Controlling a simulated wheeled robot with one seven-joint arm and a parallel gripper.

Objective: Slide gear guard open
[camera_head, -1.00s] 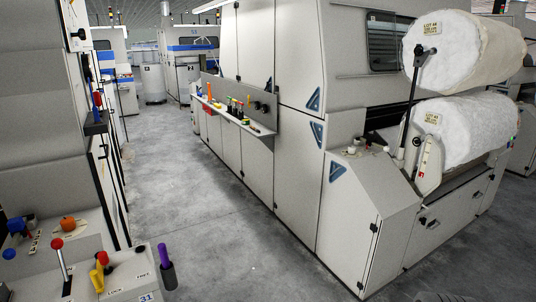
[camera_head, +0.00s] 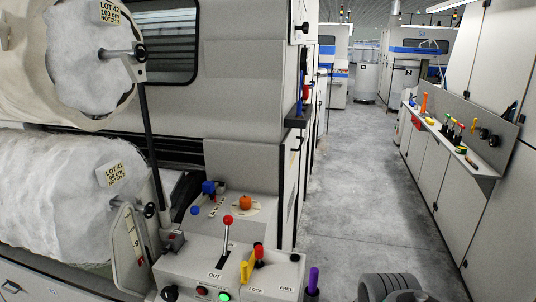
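I cannot pick out a gear guard with certainty in the head view. The near machine (camera_head: 243,95) on the left has grey panels. Its control box (camera_head: 190,262) carries a red-knobbed lever (camera_head: 228,221) in a slot marked OUT, and yellow (camera_head: 245,271) and red (camera_head: 260,254) handles by the words LOCK and FREE. A purple handle (camera_head: 313,278) stands upright at the box's right corner. My gripper's fingers are not in view. A dark ribbed part at the bottom edge, right of the box, may belong to my arm.
Two white fibre rolls, upper (camera_head: 88,62) and lower (camera_head: 62,195), sit at the left. A concrete aisle (camera_head: 360,190) runs clear to the back. At right, a shelf (camera_head: 470,160) with several coloured tools juts from another machine.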

